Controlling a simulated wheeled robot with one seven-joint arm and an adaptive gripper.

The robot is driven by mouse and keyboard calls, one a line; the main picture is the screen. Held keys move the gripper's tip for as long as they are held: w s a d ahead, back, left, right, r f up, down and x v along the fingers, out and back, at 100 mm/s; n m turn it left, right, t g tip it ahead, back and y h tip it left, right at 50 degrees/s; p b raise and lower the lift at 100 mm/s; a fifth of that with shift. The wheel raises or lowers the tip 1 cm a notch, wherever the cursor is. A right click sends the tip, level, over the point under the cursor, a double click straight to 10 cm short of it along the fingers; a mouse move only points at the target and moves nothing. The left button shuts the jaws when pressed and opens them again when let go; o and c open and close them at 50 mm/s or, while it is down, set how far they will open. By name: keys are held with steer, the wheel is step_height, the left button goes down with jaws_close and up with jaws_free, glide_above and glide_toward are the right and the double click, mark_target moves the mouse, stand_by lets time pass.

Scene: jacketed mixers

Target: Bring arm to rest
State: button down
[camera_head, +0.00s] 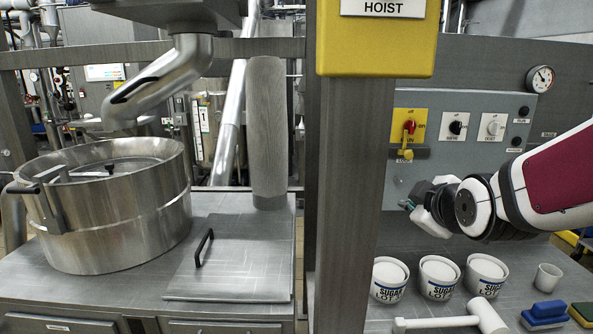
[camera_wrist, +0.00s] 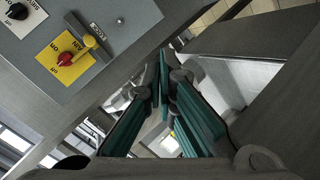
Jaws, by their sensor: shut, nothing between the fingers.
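My gripper (camera_head: 428,207) is in front of the grey control panel at the right, above the back of the counter and left of my red and white arm. In the wrist view its two teal-padded fingers (camera_wrist: 160,88) come together at the tips, with nothing between them. The panel's yellow plate with a red rotary switch (camera_head: 409,127) is a little above and left of the gripper. It also shows at the upper left of the wrist view (camera_wrist: 66,58), apart from the fingers.
Several tubs and a mug (camera_head: 548,277) stand on the counter below my arm. A white mallet (camera_head: 484,316) and a blue brush (camera_head: 545,313) lie in front. A grey post (camera_head: 345,200) with a yellow hoist box (camera_head: 376,40) rises left of my gripper. A steel vessel (camera_head: 115,215) stands far left.

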steer(key=s+a+m+g, duration=0.1)
steer(key=s+m+g, duration=0.2)
steer(key=s, duration=0.9)
steer(key=s+a+f+m+g, duration=0.1)
steer(key=s+m+g, duration=0.3)
steer(key=s, duration=0.9)
steer(key=a+m, duration=0.1)
steer(key=m, duration=0.2)
steer(key=shift+s+a+f+y, duration=0.15)
steer(key=shift+y, duration=0.15)
